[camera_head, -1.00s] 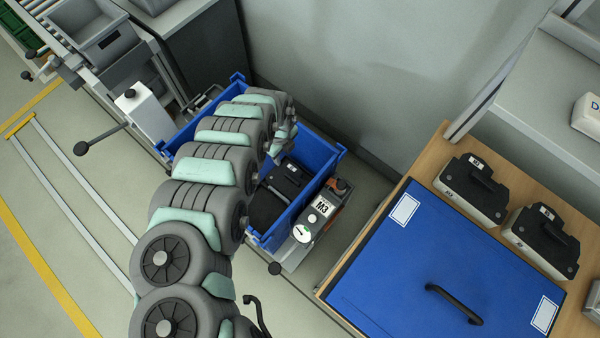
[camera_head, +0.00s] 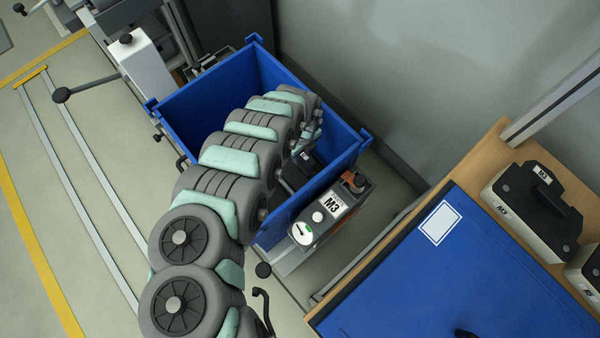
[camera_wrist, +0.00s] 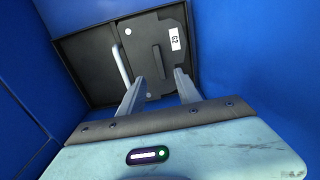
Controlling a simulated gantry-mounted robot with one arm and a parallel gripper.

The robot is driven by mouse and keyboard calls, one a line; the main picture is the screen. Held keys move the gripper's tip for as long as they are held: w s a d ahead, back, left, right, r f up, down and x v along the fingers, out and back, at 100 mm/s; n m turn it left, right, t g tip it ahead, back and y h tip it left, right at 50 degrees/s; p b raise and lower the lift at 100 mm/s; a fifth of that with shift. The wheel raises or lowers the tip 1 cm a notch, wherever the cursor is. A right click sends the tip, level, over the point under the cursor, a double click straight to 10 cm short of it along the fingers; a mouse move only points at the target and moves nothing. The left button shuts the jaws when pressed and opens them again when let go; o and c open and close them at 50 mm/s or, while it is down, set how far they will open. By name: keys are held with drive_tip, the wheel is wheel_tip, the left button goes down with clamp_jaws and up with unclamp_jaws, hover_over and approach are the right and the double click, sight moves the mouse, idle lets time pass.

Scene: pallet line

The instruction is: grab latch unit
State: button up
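A flat black unit (camera_wrist: 156,50) with a white label, a pale bar and a notched plate lies at the bottom of the blue bin in the wrist view; it may be the latch unit. My gripper (camera_wrist: 158,88) is open. Its two metal fingers are apart, reaching over the near part of the unit, with nothing seen between them. Whether they touch it I cannot tell. In the head view my arm bends down into the blue bin (camera_head: 203,105) and hides much of its inside. A small part of a black unit (camera_head: 294,176) shows below the arm.
The bin's blue walls stand close around my gripper. A grey device marked M3 (camera_head: 322,213) is by the bin's near right side. A workbench with a blue lid (camera_head: 430,275) and black-and-cream M3 units (camera_head: 535,210) is at the right. A white post with a lever (camera_head: 145,65) is at upper left.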

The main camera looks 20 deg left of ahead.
sight(302, 168)
drive_tip(key=f+b, duration=0.4)
drive_tip(key=f, duration=0.5)
drive_tip(key=shift+s+f, duration=0.15)
drive_tip(key=shift+s, duration=0.05)
drive_tip(key=shift+w, duration=0.1)
drive_tip(key=shift+c, duration=0.3)
clamp_jaws()
idle(0.7)
